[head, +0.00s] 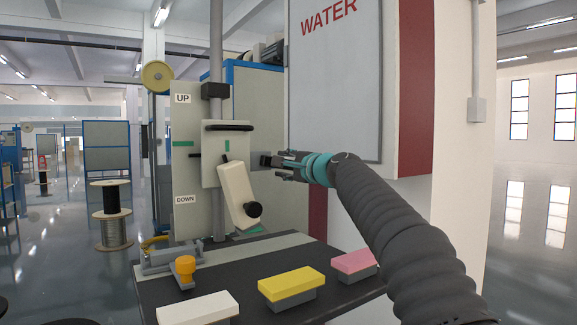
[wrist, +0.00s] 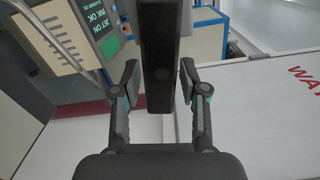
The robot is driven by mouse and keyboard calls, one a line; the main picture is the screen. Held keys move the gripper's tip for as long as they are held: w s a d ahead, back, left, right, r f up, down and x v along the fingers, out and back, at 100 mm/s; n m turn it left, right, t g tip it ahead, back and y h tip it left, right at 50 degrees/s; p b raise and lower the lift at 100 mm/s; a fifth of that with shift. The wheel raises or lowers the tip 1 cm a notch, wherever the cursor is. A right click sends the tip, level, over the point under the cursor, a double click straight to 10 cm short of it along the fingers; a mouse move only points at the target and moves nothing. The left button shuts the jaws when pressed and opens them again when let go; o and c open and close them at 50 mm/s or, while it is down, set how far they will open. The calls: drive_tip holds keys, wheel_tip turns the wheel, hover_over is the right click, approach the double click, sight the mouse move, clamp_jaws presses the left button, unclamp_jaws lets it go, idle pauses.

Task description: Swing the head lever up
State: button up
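The machine head (head: 212,178) is a pale block on a vertical pole, beside a panel marked UP and DOWN. A whitish lever (head: 236,190) hangs from its front, tilted down to the right, with a black knob (head: 254,210) at its lower end. My gripper (head: 272,161) is at the head's right side, above and right of the knob, not on it. In the wrist view my gripper (wrist: 159,82) has its fingers apart, with a long dark bar (wrist: 158,50) between them. Slim gaps show beside the bar; which part it is, I cannot tell.
Below, a dark table (head: 240,262) bears white (head: 198,308), yellow (head: 291,283) and pink (head: 354,261) topped blocks and an orange knob (head: 185,265). A WATER cabinet (head: 335,90) stands behind my arm. An upside-down screen (wrist: 97,22) shows at upper left in the wrist view.

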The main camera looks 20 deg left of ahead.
drive_tip(key=shift+w+d, duration=0.1)
drive_tip(key=shift+d, duration=0.1)
drive_tip(key=v, duration=1.2)
idle(0.4)
